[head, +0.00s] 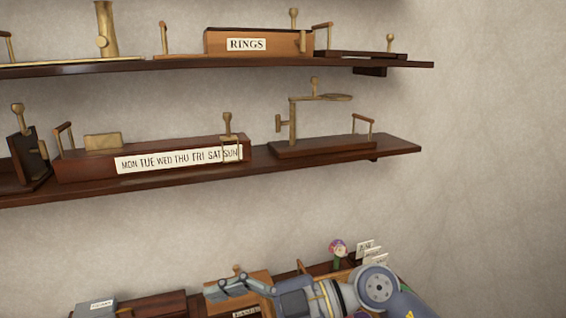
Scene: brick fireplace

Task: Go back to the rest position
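My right gripper (226,286) comes in from the lower right and lies low over the things on the lowest shelf. Its fingers point left, in front of a brown wooden box (237,282) with a partly hidden label. Whether the fingers touch the box, and whether they are open or shut, I cannot tell. My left gripper is not in view.
The middle shelf (408,149) holds a long box with weekday labels (80,168) and a brass stand (292,122). The upper shelf (425,65) holds a RINGS box (215,42). A small flower figure (338,249) and white cards (366,248) stand behind my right arm. The right wall is bare.

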